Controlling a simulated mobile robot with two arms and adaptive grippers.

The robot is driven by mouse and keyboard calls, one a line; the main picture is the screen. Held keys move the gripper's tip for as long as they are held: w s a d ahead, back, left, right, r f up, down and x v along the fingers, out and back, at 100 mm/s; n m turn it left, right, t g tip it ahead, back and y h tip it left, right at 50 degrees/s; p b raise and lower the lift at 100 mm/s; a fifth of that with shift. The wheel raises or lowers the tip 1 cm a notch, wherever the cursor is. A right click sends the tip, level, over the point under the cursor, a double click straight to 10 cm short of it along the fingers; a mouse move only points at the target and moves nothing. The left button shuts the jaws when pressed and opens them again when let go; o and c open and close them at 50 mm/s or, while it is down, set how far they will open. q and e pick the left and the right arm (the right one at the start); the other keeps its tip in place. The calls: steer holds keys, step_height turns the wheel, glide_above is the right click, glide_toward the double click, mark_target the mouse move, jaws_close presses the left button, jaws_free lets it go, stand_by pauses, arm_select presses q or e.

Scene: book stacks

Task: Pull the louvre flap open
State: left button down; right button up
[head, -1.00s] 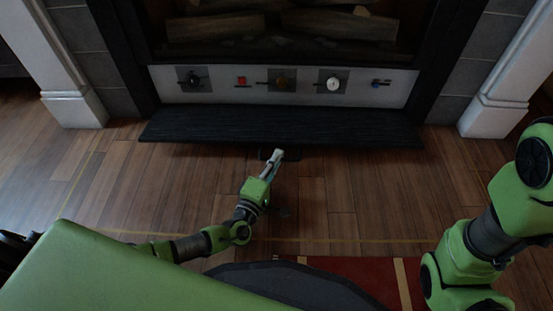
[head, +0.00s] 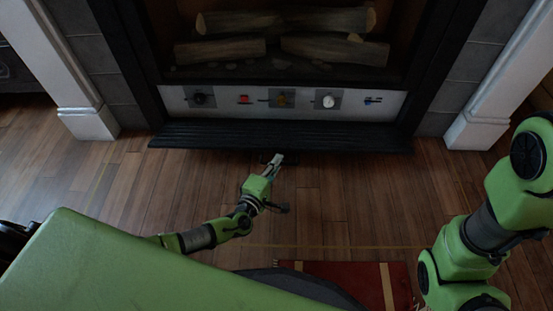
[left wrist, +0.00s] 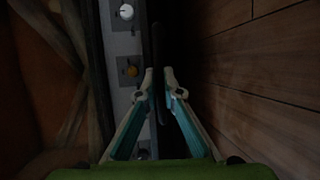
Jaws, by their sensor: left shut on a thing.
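The louvre flap (head: 215,134) is a long dark ribbed panel under the pale control strip of the fireplace in the head view. It slants outward over the floor; I cannot tell how far it is open. My left gripper (head: 277,159) is at the middle of its front edge. A small dark piece, perhaps a handle, shows beside the fingertips. In the left wrist view my left gripper (left wrist: 159,75) has its fingertips close on either side of a thin dark edge (left wrist: 157,45) of the flap. The grasped part is mostly in shadow. My right gripper is out of view.
The control strip (head: 355,103) carries several knobs and a red button (head: 244,99). Logs (head: 335,50) lie in the firebox above. White pillars (head: 90,122) flank the fireplace. The wooden floor (head: 350,190) in front is clear, with a red rug (head: 345,281) nearer me.

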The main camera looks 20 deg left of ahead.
arm_select(q)
steer(key=shift+w+r, duration=0.1)
steer(key=shift+r, duration=0.2)
steer(key=c, duration=2.2)
jaws_free()
steer(key=shift+o, duration=0.2)
steer(key=v, duration=1.2)
steer(key=shift+f, duration=0.1)
